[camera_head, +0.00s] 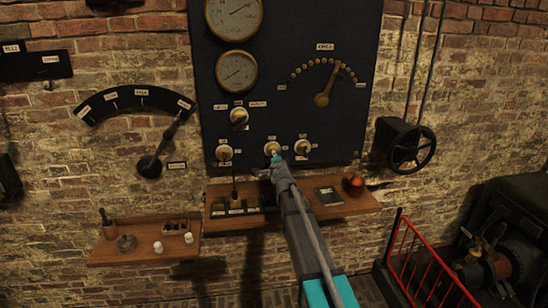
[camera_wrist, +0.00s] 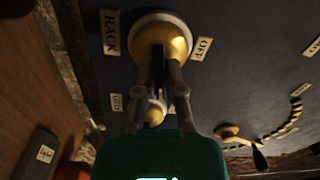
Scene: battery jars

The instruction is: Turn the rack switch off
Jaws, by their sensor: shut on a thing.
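The rack switch (camera_wrist: 160,32) is a round, pale brass-coloured rotary switch on the dark panel, with a RACK label (camera_wrist: 111,33) on its left and an OFF label (camera_wrist: 202,48) on its right in the wrist view. In the head view it is the middle switch (camera_head: 271,147) of the lower row. My gripper (camera_wrist: 158,75) is shut on the rack switch; its fingers reach its dark handle. The fingers and the dimness hide much of the handle, so I cannot tell exactly where it points. My gripper also shows in the head view (camera_head: 277,160).
Neighbouring switches stand close, one to the left (camera_head: 224,153) and one to the right (camera_head: 302,147). A wooden shelf (camera_head: 330,209) lies just below, bearing a dark book (camera_head: 328,196) and a red round thing (camera_head: 356,181). A red railing (camera_head: 425,262) stands at lower right.

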